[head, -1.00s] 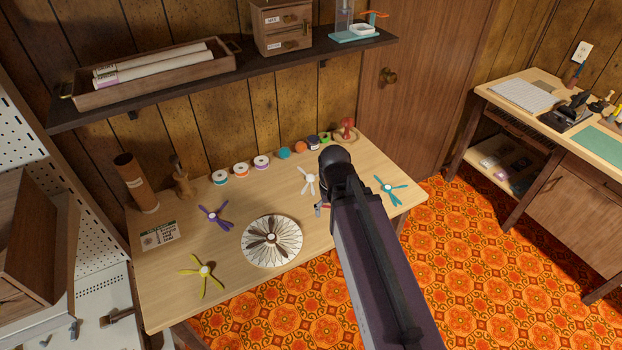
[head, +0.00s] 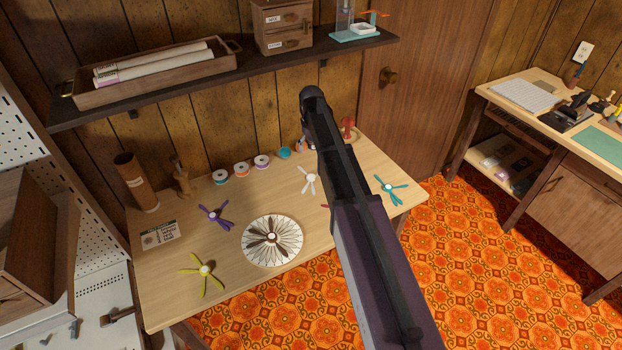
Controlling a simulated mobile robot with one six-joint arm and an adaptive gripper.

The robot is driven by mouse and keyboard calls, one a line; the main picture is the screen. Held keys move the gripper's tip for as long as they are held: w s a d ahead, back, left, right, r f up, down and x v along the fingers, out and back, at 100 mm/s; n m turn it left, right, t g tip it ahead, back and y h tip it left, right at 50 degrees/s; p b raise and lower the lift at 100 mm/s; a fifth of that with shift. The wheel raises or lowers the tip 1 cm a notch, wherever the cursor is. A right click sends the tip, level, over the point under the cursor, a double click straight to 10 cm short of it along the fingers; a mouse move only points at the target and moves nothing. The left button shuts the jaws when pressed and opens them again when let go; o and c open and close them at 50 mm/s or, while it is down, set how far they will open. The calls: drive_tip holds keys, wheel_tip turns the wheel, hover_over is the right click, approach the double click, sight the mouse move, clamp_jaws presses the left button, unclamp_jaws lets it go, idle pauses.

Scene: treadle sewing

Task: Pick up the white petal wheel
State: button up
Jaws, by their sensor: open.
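The white petal wheel (head: 309,180) lies flat on the wooden table, just left of my arm. Its petals spread from a small hub, and nothing holds it. My arm crosses the table from the lower right and hides most of my gripper (head: 300,144). Only a small grey part of the gripper shows at the arm's left edge, above and behind the wheel in the picture. The gripper is open and apart from the wheel.
A purple wheel (head: 216,214), a yellow wheel (head: 205,270) and a teal wheel (head: 391,187) lie on the table (head: 170,300). A round spoked disc (head: 272,241) holds a dark wheel. Thread spools (head: 241,168) line the back. A shelf (head: 215,85) hangs above.

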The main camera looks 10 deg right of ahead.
drive_tip(key=shift+f, duration=0.1)
idle(0.3)
drive_tip(key=b, duration=0.9)
hover_over(311, 176)
wheel_tip(311, 176, down, 8)
drive_tip(key=shift+d+f, duration=0.1)
drive_tip(key=shift+f, duration=0.15)
drive_tip(key=shift+f+b, duration=2.45)
drive_tip(key=shift+f, duration=0.15)
drive_tip(key=shift+s, duration=0.1)
drive_tip(key=c, duration=0.9)
